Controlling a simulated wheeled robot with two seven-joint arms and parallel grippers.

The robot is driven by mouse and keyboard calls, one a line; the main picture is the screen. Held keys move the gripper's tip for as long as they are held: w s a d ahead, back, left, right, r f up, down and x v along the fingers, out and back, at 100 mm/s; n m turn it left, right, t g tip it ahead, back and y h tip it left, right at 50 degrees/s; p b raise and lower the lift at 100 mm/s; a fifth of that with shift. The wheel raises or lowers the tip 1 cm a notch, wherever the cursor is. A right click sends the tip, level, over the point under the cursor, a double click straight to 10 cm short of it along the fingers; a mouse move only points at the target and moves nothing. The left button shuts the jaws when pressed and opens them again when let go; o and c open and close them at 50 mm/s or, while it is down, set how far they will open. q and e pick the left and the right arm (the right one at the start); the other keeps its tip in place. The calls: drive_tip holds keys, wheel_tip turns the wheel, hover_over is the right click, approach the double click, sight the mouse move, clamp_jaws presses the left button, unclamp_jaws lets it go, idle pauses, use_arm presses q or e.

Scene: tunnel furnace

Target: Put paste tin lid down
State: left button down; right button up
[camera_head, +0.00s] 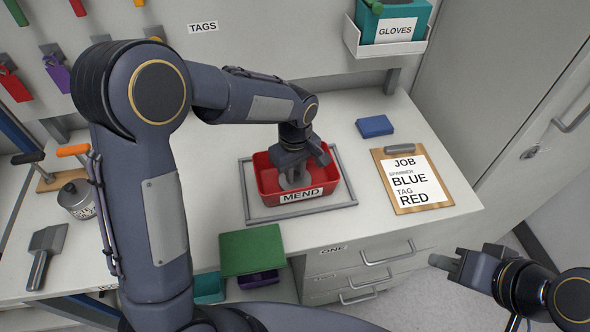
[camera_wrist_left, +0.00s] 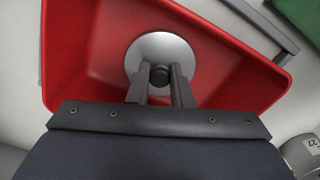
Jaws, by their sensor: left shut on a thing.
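The paste tin lid is a round grey metal disc with a dark knob. In the left wrist view the lid (camera_wrist_left: 150,52) is in front of my left gripper (camera_wrist_left: 160,78), whose fingers are shut on its knob. In the head view my left gripper (camera_head: 296,174) reaches down into the red bin (camera_head: 333,181) labelled MEND, and the lid is inside the bin's outline. I cannot tell whether the lid touches the bin floor. A grey paste tin (camera_head: 78,199) stands at the left of the bench. My right gripper (camera_head: 447,262) is beyond the bench's right front, apparently empty; its fingers are hard to make out.
The bin sits in a grey frame (camera_head: 257,216) on the bench. A clipboard (camera_head: 411,181) and a blue block (camera_head: 375,126) lie to the right. A green board (camera_head: 251,250) is at the front edge. A scraper (camera_head: 46,252) lies at left.

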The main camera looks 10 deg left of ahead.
sight(295, 173)
use_arm(q)
drive_tip(key=shift+f, duration=0.15)
drive_tip(key=c, duration=1.3)
unclamp_jaws()
wheel_tip(295, 173, up, 11)
drive_tip(key=s+a+r+m+h, duration=0.2)
drive_tip(key=s+a+r, duration=0.2)
drive_tip(key=s+a, duration=0.15)
drive_tip(key=s+a+f+m+t+h, duration=0.1)
drive_tip(key=s+a+m+t, duration=0.1)
drive_tip(key=s, duration=0.6)
drive_tip(key=s+a+f+m+t, duration=0.2)
drive_tip(key=s+a+m+t, duration=0.1)
drive_tip(key=s, duration=0.6)
drive_tip(key=shift+a+t+h, duration=0.3)
drive_tip(key=shift+a+h, duration=0.1)
